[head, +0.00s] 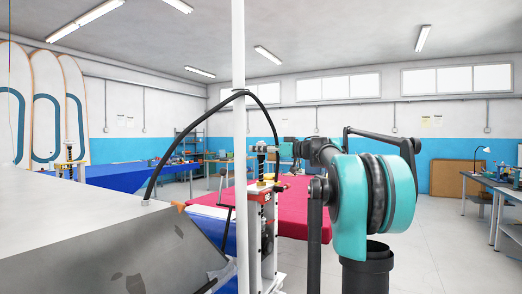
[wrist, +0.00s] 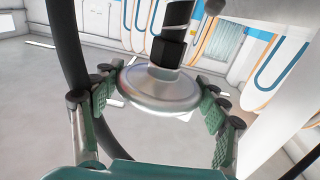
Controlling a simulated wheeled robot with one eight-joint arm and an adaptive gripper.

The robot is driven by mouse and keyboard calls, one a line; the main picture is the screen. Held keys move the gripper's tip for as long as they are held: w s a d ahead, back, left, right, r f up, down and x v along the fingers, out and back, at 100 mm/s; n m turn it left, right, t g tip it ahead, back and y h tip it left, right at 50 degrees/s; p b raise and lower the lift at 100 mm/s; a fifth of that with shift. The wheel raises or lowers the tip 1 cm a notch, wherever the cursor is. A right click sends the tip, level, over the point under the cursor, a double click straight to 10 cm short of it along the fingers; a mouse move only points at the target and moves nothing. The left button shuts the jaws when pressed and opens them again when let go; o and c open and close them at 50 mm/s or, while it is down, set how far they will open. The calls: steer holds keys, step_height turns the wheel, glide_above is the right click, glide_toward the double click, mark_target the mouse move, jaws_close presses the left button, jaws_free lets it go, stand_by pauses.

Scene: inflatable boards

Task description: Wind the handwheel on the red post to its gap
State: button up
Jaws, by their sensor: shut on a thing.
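The red post (head: 267,235) stands right of the white upright in the head view, with a slim threaded-looking stem and fittings on top. In the wrist view the handwheel (wrist: 160,92) is a round silver disc with a black hub (wrist: 168,52) on a shaft. My gripper (wrist: 155,88) has its green-padded fingers on both sides of the disc, shut on its rim. I cannot make out the gap.
A white vertical pole (head: 240,200) and a black hose (head: 172,150) stand close to the post. A large grey box (head: 90,235) fills the lower left. A red-covered table (head: 305,215) lies behind. Another post (head: 69,153) stands far left.

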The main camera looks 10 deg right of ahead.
steer(key=o, duration=1.2)
steer(key=v, duration=1.2)
